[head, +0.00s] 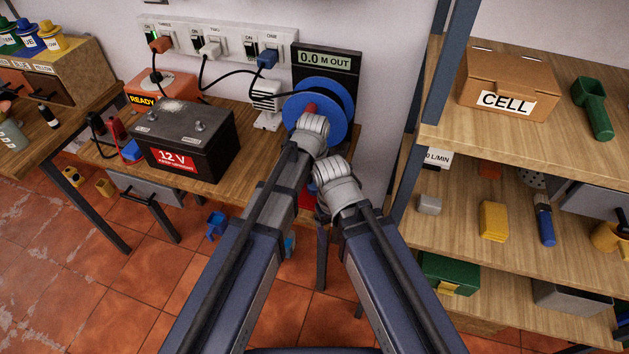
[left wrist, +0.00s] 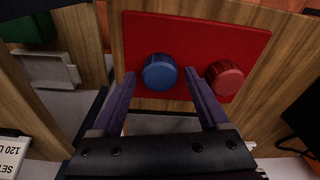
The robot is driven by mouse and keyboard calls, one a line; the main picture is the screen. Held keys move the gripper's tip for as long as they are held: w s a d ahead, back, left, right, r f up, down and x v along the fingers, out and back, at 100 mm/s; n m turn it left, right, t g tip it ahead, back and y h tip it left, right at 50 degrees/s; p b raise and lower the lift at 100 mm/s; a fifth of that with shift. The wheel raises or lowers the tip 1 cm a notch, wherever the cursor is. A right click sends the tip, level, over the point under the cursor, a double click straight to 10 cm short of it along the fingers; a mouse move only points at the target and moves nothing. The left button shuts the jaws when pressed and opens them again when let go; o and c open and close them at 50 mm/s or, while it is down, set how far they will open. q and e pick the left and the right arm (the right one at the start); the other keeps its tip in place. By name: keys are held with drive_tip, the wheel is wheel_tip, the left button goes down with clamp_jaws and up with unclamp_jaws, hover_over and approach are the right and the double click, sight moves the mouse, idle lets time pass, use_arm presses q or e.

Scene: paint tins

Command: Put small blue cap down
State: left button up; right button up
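A small blue cap (left wrist: 160,72) sits on a red panel (left wrist: 195,35) in the left wrist view. A red cap (left wrist: 224,78) sits on the same panel to its right. My left gripper (left wrist: 159,74) is open, with a purple finger on each side of the blue cap and a gap showing at both sides. In the head view my left gripper (head: 311,130) is in front of a blue reel, its fingers hidden. My right gripper (head: 338,188) is just below and right of it, its fingers also hidden.
A 12 V battery (head: 185,140) and the blue reel (head: 338,98) stand on the wooden bench. A power strip (head: 205,40) runs along the wall. Shelves (head: 450,135) with a CELL box (head: 508,82) stand at the right. A blue mug (head: 215,226) is on the floor.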

sight(314, 188)
idle(0.3)
use_arm(q)
drive_tip(key=r+p, duration=0.4)
drive_tip(key=s+r+p, duration=0.1)
drive_tip(key=r+p, duration=0.7)
drive_tip(key=shift+s+r, duration=0.15)
drive_tip(key=shift+s, duration=0.1)
